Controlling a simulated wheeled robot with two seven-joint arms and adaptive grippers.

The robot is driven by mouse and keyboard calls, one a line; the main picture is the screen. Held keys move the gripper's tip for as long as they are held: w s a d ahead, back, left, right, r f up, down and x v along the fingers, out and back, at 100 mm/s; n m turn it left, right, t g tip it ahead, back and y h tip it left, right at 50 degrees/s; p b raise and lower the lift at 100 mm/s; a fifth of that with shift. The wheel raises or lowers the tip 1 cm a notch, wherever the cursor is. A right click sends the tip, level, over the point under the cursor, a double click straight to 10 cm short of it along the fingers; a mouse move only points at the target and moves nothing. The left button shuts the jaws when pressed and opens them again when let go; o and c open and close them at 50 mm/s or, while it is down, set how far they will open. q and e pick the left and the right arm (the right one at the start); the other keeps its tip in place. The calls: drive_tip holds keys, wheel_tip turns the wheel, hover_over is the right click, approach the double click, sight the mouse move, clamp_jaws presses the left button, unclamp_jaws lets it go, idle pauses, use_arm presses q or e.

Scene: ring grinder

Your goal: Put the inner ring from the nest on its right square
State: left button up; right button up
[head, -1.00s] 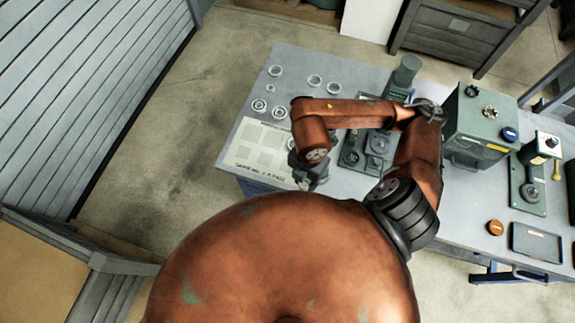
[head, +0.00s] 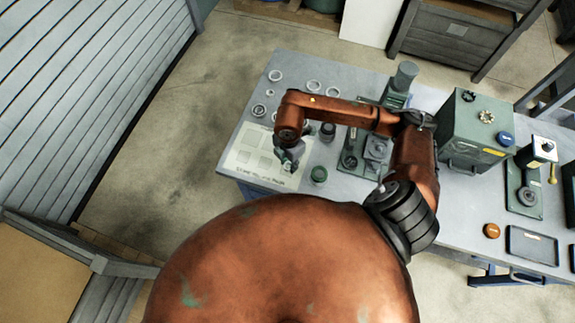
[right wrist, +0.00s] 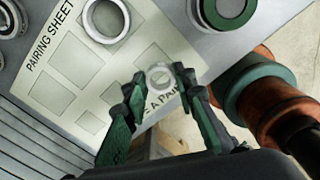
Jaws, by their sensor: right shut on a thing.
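The pairing sheet (head: 240,158), pale with grey squares, lies at the left end of the table. My right gripper (head: 290,162) is over the sheet's right part in the head view. In the right wrist view my right gripper (right wrist: 160,78) is shut on a small pale ring, the inner ring (right wrist: 160,70), held between its fingertips over the sheet (right wrist: 45,105). Whether the ring touches the sheet is unclear. A larger pale ring (right wrist: 90,24) lies at the sheet's edge. A green round holder (head: 319,175), possibly the nest, stands right of the sheet. My left gripper is out of view.
Several loose rings (head: 313,86) lie on the table behind the sheet. A dark round piece (head: 327,132) stands right of the sheet. A green machine with a spindle (head: 376,150) and a large green box (head: 468,130) occupy the table further right.

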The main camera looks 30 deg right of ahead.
sight(288, 167)
drive_tip(key=shift+w+f, duration=0.3)
drive_tip(key=shift+f, duration=0.1)
drive_tip(key=shift+w+f+p, duration=0.1)
drive_tip(key=shift+f+p, duration=0.35)
drive_tip(key=shift+f, duration=1.2)
drive_tip(key=shift+f, duration=0.15)
drive_tip(key=o, duration=1.2)
drive_tip(key=shift+c, duration=0.2)
wheel_tip(288, 167, up, 12)
drive_tip(key=b, duration=0.1)
drive_tip(key=shift+r, duration=0.2)
